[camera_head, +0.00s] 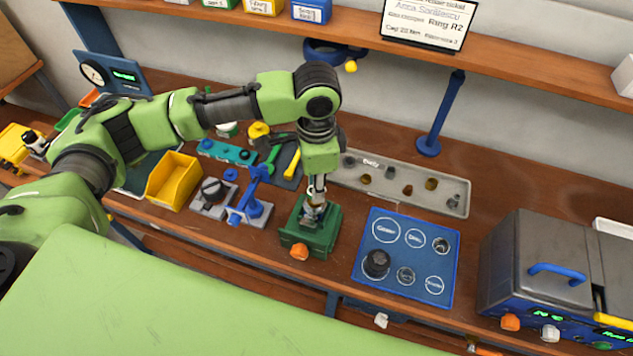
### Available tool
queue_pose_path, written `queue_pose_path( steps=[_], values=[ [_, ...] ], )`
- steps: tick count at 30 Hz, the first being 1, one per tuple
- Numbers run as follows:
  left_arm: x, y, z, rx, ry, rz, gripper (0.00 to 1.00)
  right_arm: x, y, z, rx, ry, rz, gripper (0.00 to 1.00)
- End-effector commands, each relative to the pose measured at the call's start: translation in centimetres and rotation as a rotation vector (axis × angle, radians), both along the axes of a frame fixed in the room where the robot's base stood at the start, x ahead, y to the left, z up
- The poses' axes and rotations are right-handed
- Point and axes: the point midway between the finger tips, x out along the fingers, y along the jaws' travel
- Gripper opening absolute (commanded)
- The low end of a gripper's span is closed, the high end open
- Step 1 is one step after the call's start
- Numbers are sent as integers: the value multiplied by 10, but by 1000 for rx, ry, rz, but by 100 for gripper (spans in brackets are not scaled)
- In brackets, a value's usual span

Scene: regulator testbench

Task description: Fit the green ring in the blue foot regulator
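My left gripper (317,190) points down over a green fixture (310,238) with an orange knob. A small metallic part (315,210) sits at the top of the fixture, right at the fingertips. I cannot tell whether the fingers hold it or only touch it. This part may be the regulator, but no blue foot can be made out on it. I cannot make out a green ring anywhere; it may be hidden or too small. My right gripper is not in view.
A blue mat (375,287) with labelled circles holds a black cap (376,263) and small parts. Behind lies a grey tray (455,187) with several small pieces. A blue press (250,207) and yellow bin (173,181) stand left, a grey machine (535,265) right. A screen (430,24) reads "Ring R2".

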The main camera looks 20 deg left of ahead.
Motion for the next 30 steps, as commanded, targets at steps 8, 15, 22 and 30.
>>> queue_pose_path(
  steps=[8, 15, 22, 30],
  values=[
    [0, 0, 0, 0, 0, 0, 11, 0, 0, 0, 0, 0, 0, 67],
    [-1, 0, -4, -1, 2, 0, 11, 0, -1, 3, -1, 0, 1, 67],
    [0, 0, -9, 0, 1, 0, 11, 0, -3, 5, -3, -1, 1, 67],
    [0, 0, -10, 0, 0, 0, 11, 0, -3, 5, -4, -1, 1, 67]
  ],
)
